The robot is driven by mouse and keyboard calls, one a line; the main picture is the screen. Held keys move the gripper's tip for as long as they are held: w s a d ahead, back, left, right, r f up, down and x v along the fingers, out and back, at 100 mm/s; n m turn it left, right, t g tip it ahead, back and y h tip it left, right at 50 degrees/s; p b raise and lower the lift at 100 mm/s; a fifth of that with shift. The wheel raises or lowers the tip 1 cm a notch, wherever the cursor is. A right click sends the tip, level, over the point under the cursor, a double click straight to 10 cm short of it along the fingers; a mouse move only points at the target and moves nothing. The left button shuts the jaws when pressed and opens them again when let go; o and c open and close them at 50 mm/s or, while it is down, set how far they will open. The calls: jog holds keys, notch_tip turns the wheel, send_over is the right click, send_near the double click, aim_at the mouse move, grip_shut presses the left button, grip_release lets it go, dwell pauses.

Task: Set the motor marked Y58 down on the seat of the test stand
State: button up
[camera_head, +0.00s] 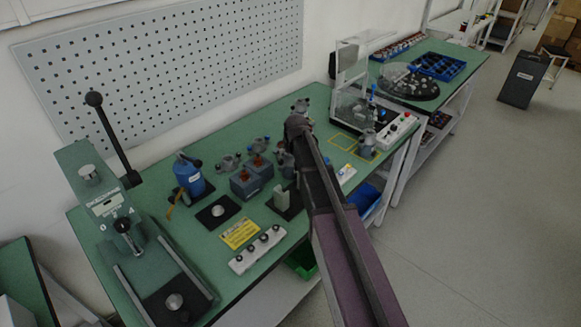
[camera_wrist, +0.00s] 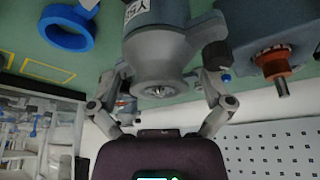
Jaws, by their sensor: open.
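In the wrist view, a grey motor (camera_wrist: 158,52) with a white label, partly cut off and reading Y5 and perhaps 8, fills the upper middle. My gripper (camera_wrist: 168,68) is open, with one finger on each side of the motor; I cannot tell whether either touches it. In the head view, my arm hides most of the gripper, and a grey motor (camera_head: 285,161) shows beside it. A stand with a clear enclosure (camera_head: 351,75) is at the far end of the bench; it may be the test stand. Its seat is not clear to me.
A blue block with an orange shaft collar (camera_wrist: 275,60) is close right of the motor in the wrist view; a blue ring (camera_wrist: 67,27) is at left. A lever press (camera_head: 82,180) stands at the near left. Another motor (camera_head: 367,138) stands by the button box (camera_head: 397,130).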

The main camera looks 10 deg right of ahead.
dwell(0.4)
jog(key=c, duration=1.3)
jog(key=shift+w+r, duration=0.1)
jog(key=shift+r, duration=0.15)
notch_tip(320, 180, up, 10)
jog(key=p, duration=1)
jog(key=shift+f, duration=0.2)
